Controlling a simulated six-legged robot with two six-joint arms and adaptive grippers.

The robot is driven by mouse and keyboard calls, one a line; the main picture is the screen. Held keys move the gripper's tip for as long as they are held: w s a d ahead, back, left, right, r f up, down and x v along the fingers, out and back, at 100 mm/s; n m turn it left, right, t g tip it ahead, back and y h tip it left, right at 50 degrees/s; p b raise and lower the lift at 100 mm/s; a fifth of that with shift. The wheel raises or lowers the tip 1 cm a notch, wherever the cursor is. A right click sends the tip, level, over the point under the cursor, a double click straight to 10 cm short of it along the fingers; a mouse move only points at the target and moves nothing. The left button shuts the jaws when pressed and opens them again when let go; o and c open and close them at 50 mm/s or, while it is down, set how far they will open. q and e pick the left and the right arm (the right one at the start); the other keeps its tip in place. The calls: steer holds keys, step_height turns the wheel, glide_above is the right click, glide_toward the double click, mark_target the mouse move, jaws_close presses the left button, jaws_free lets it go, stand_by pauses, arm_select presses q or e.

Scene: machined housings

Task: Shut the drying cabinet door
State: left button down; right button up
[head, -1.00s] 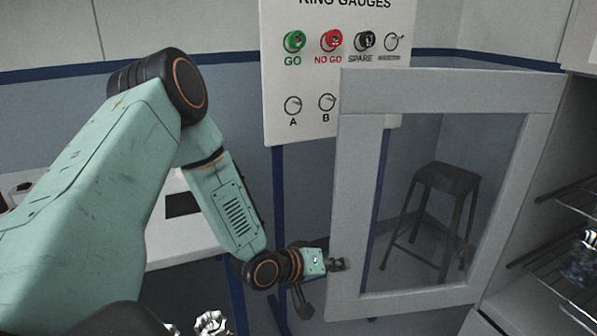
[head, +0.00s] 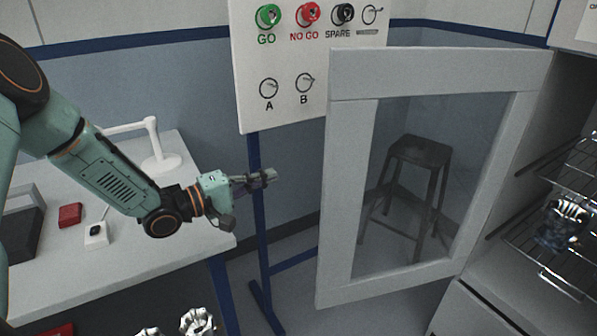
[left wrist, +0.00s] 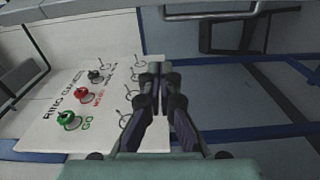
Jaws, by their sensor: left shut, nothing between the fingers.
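The drying cabinet door (head: 338,190) is a pale grey frame with a clear pane, and it stands open, swung out to the left of the cabinet (head: 545,225). My left gripper (head: 272,176) is shut and empty. In the head view it is left of the door's free edge, apart from it, in front of the blue stand. In the left wrist view the closed fingers (left wrist: 158,72) point away from the camera, with nothing between them. My right gripper is not in view.
A ring gauge board (head: 300,60) stands on a blue stand behind my gripper. A stool (head: 410,185) shows through the pane. A white table (head: 180,215) with a lamp base (head: 160,160) is at left. Wire racks (head: 540,265) in the cabinet hold metal housings (head: 562,222).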

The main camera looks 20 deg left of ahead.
arm_select(q)
steer(key=w+d+b, duration=0.2)
steer(key=w+d, duration=0.3)
steer(key=d, duration=0.4)
steer(key=shift+n, duration=0.3)
stand_by(0.4)
steer(key=shift+s, duration=0.1)
